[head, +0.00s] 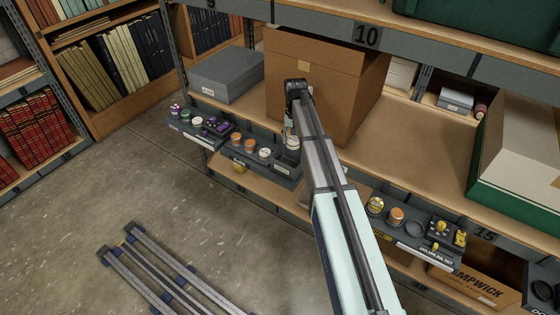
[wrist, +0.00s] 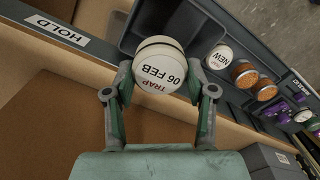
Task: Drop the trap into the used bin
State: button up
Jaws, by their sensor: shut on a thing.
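The trap (wrist: 162,68) is a round white piece with a dark band, marked "TRAP 06 FEB". My gripper (wrist: 162,78) is shut on its sides in the wrist view. In the head view my gripper (head: 291,130) reaches to the shelf front, before a cardboard box; the trap (head: 292,143) shows small and pale below it. Behind the trap in the wrist view is a dark grey bin (wrist: 128,42), whose bare floor partly shows. I cannot read a "used" label in either view, so I cannot tell which bin is the used one.
A "HOLD" label (wrist: 56,28) is on the shelf-front bins. A white "NEW" jar (wrist: 219,57) and orange-topped jars (wrist: 243,74) stand beside the trap. The cardboard box (head: 315,85) is close behind my gripper. Another bin (head: 415,245) holds yellow and orange things.

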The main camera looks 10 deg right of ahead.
aim_at(294, 149)
jog(key=shift+d+f+b, duration=0.2)
jog(key=shift+f+b, duration=0.1)
jog(key=shift+f, duration=0.15)
jog(key=shift+f+b, duration=1.6)
jog(key=shift+f, duration=0.9)
jog(key=o, duration=1.1)
jog(key=shift+o, duration=0.2)
jog(key=shift+r, duration=0.15)
notch_tip(294, 149, up, 12)
jog(key=shift+f, duration=0.1)
jog(key=shift+s+f, duration=0.1)
